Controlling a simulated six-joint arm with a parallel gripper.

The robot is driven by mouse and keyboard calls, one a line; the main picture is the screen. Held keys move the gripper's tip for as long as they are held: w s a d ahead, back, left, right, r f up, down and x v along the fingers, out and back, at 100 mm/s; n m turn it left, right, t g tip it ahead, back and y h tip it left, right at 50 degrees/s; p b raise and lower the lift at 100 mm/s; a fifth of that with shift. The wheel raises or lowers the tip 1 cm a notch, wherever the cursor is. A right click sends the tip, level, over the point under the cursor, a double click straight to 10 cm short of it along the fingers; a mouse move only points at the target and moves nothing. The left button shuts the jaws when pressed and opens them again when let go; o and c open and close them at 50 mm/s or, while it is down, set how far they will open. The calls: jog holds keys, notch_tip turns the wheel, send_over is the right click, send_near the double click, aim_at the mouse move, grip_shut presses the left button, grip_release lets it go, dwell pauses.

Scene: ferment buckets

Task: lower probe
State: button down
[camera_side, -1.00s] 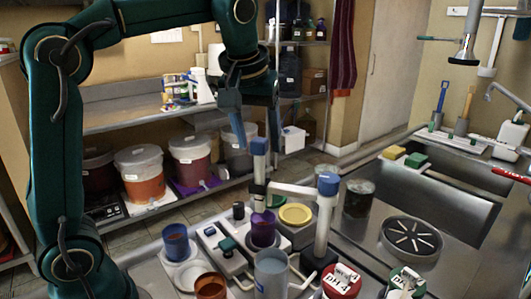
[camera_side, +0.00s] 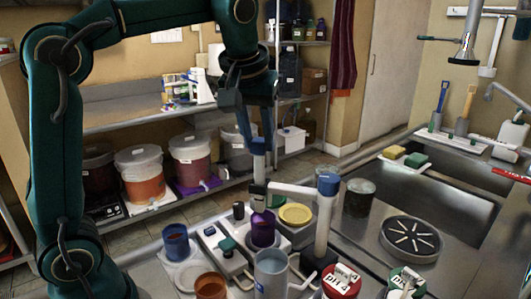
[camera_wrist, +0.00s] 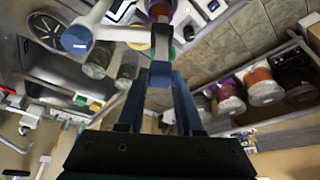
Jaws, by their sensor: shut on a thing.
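The probe (camera_side: 259,166) stands upright with a blue top, carried by the white side arm of a stand. The stand's post (camera_side: 323,222) has a blue cap. My gripper (camera_side: 258,142) points down with its two blue fingers closed on the probe's blue top. In the wrist view my gripper (camera_wrist: 160,80) has the blue top (camera_wrist: 161,72) between its fingertips. A purple cup (camera_side: 263,228) is directly below the probe. I cannot tell whether the probe's tip is inside it.
A blue cup (camera_side: 175,242), a brown cup (camera_side: 210,287), a grey beaker (camera_side: 271,272) and pH jars (camera_side: 341,282) crowd the bench around the stand. A yellow dish (camera_side: 295,214) sits behind. The sink (camera_side: 438,184) lies to the right; lidded buckets (camera_side: 140,172) stand on a low shelf.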

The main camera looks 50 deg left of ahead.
aim_at(258, 163)
dwell(0.7)
jog(key=shift+f, duration=3.1)
jog(key=c, duration=0.6)
grip_release()
jog(key=shift+o, duration=0.2)
jog(key=shift+r, duration=0.2)
jog(key=shift+s+d+r, duration=0.1)
jog(key=shift+r, duration=0.25)
jog(key=shift+v, duration=2.15)
jog(key=shift+f, duration=0.1)
